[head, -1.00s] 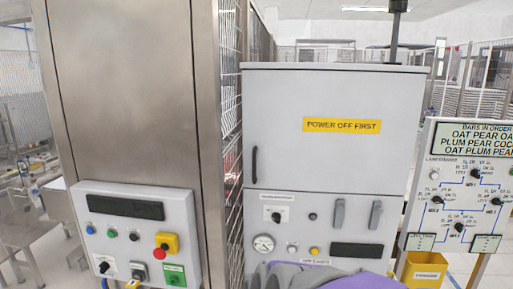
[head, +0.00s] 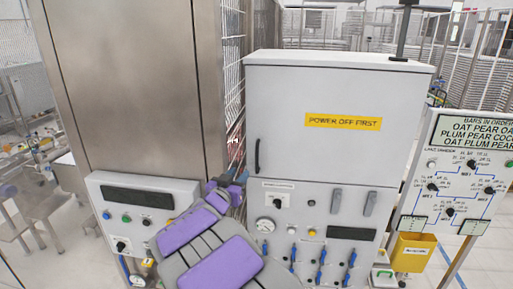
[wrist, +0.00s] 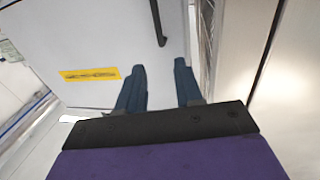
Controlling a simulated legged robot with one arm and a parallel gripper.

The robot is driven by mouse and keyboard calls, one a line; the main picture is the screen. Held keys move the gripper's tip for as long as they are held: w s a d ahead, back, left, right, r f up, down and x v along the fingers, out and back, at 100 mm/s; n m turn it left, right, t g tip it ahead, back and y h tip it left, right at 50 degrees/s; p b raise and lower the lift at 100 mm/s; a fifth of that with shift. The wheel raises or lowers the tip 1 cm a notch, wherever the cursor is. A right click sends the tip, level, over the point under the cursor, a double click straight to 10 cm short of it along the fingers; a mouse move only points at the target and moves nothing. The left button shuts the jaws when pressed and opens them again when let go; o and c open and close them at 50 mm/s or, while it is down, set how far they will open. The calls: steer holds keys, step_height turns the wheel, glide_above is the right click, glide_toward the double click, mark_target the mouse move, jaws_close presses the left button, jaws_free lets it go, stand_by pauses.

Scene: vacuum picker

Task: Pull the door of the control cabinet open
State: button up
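The control cabinet (head: 330,215) is a grey box with a shut upper door (head: 320,90) bearing a yellow "POWER OFF FIRST" label (head: 343,121). The door's black vertical handle (head: 257,156) is on its left edge. My gripper (head: 236,170) is just below and left of the handle in the head view, partly hidden by my purple and grey arm. In the wrist view my gripper (wrist: 160,75) has two dark blue fingers apart with nothing between them. The handle (wrist: 158,22) lies beyond the fingertips, in line with the gap, not touched.
A steel cabinet (head: 125,85) with a button panel (head: 150,215) stands close on the left, with wire mesh between. Knobs, a gauge and grey levers (head: 370,203) sit below the door. A sign board (head: 465,180) and yellow bin (head: 412,252) stand at right.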

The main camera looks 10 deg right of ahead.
steer(key=p, duration=0.2)
glide_above(257, 170)
steer(key=w, duration=0.1)
stand_by(0.3)
steer(key=shift+s, duration=0.1)
jaws_close()
stand_by(0.4)
